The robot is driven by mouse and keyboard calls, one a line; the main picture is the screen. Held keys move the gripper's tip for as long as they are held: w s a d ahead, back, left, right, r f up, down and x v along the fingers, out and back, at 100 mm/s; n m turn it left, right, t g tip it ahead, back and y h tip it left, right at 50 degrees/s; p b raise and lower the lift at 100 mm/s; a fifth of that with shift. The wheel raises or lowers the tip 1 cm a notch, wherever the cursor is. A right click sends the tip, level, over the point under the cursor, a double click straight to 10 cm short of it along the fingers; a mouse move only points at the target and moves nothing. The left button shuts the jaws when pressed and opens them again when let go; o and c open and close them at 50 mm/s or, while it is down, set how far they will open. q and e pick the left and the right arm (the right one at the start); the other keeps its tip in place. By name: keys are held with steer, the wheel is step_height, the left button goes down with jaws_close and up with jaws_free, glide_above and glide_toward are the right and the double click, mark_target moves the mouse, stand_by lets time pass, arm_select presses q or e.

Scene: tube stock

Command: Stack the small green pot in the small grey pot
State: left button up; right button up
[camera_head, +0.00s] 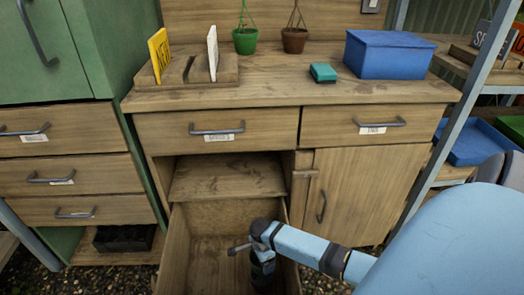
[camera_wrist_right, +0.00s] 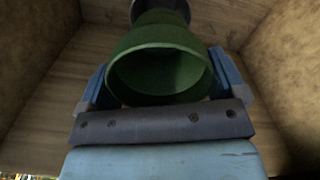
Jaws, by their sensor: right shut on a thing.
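The small green pot (camera_wrist_right: 160,55) is in the right wrist view, its open rim towards the camera. My right gripper (camera_wrist_right: 160,80) is shut on it, with one blue finger on each side. The small grey pot (camera_wrist_right: 175,7) shows partly behind the green pot's far end, cut off by the top edge. I cannot tell whether the green pot is inside it or only in front. In the head view, my right gripper (camera_head: 262,264) is down inside the open lower drawer, with the dark pots hard to make out. My left gripper is not in view.
Wooden walls of the open drawer (camera_head: 175,250) stand close on both sides of the gripper. On the bench top are a blue box (camera_head: 388,55), a teal block (camera_head: 323,73) and a card holder (camera_head: 190,72). Hanging green (camera_head: 245,41) and brown (camera_head: 294,40) pots are behind.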

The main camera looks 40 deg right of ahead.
step_height(320, 180, down, 4)
steer(key=shift+r+b, duration=0.1)
steer(key=shift+b, duration=0.6)
step_height(320, 180, down, 4)
steer(key=shift+r+b, duration=0.1)
steer(key=shift+b, duration=1)
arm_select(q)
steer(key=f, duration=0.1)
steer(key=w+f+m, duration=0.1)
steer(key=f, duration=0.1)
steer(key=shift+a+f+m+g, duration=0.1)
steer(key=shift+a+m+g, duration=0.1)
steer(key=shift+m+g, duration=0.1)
arm_select(e)
steer(key=shift+f, duration=0.5)
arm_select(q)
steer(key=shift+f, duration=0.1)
arm_select(e)
steer(key=o, duration=0.6)
